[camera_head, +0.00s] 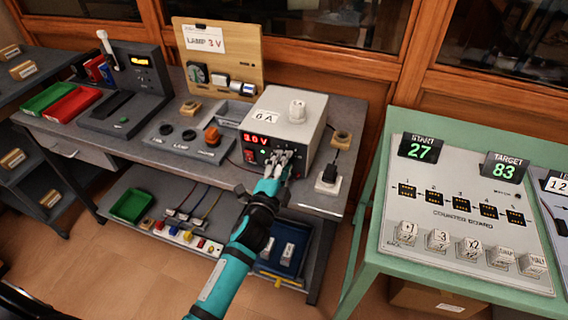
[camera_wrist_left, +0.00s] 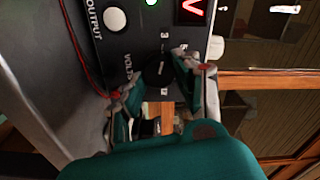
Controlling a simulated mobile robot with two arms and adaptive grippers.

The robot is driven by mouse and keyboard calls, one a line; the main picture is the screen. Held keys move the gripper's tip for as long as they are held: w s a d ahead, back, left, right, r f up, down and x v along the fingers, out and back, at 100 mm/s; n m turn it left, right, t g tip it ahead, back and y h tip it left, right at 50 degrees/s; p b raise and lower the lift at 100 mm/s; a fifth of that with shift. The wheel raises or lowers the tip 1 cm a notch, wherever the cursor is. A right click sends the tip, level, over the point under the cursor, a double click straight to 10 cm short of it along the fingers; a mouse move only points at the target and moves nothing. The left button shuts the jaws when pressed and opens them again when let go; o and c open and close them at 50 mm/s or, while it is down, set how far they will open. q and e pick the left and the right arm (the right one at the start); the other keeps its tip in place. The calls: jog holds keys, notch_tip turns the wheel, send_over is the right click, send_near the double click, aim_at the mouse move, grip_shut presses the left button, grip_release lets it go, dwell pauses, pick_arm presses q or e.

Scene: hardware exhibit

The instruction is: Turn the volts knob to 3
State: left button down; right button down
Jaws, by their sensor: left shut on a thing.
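The power supply (camera_head: 290,108) is a pale box with a black front panel on the grey bench. Its red display (camera_head: 262,140) reads 3.0 V. My left gripper (camera_head: 276,160) is at the lower right of this panel. In the left wrist view, my left gripper (camera_wrist_left: 158,72) is shut on the dark volts knob (camera_wrist_left: 164,66), with one finger on each side. Dial numbers, including a 3, show around the knob. Its pointer is too dark to read. The fingers hide the knob in the head view. My right gripper is not in view.
A wooden board (camera_head: 219,55) with a "LAMP 3 V" card stands behind. A grey panel (camera_head: 190,139) with an orange knob lies left of the supply. A black plug (camera_head: 329,174) stands right of it. A green table (camera_head: 377,200) with a counter board is at the right.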

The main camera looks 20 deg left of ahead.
pick_arm(q)
jog(key=shift+n, duration=0.5)
jog(key=c, duration=0.9)
grip_release()
jog(key=shift+c, duration=0.2)
jog(key=s, duration=1.2)
jog(key=shift+a, duration=0.25)
